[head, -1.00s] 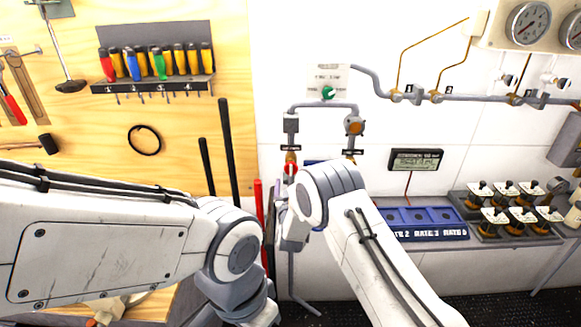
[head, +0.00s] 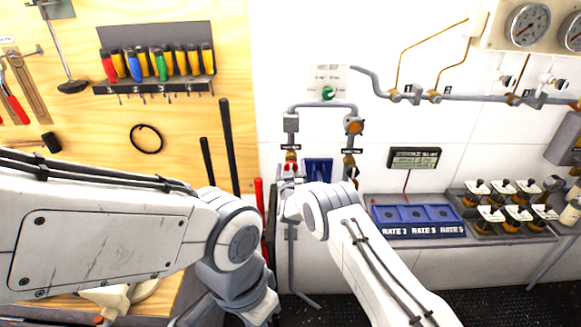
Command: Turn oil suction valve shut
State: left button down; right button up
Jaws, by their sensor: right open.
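Two valves sit on the grey pipe loop on the white wall. The left one (head: 291,154) has brass fittings and a red handle, partly hidden by my right gripper. The right one (head: 349,160) has a brass body and a dark handle. Their small labels are too small to read, so I cannot tell which is the oil suction valve. My right gripper (head: 288,172) is open, right at the red handle; I cannot tell if it touches it. My left arm reaches in from the left with its wrist low; its gripper is not in view.
A green knob (head: 327,93) sits on a plate above the loop. A blue rack (head: 417,208) and a tray of several small valves (head: 505,228) are right of my right arm. A small display (head: 414,158) is on the wall. A tool board (head: 100,70) is at left.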

jog(key=c, duration=1.4)
jog(key=shift+f+b, duration=0.1)
jog(key=shift+b, duration=0.5)
jog(key=m+b, duration=0.3)
jog(key=b, duration=0.2)
jog(key=m+b, duration=0.2)
jog(key=b, duration=0.3)
jog(key=m+b, duration=0.3)
jog(key=b, duration=0.2)
jog(key=shift+f+m, duration=0.3)
jog(key=m+b, duration=0.7)
jog(key=b, duration=0.4)
jog(key=shift+d+r+m, duration=0.1)
jog(key=shift+r+m, duration=0.05)
jog(key=shift+m, duration=0.15)
jog(key=shift+r+m+b, duration=0.2)
jog(key=shift+m+b, duration=0.8)
jog(key=shift+b, duration=0.25)
jog(key=o, duration=1.4)
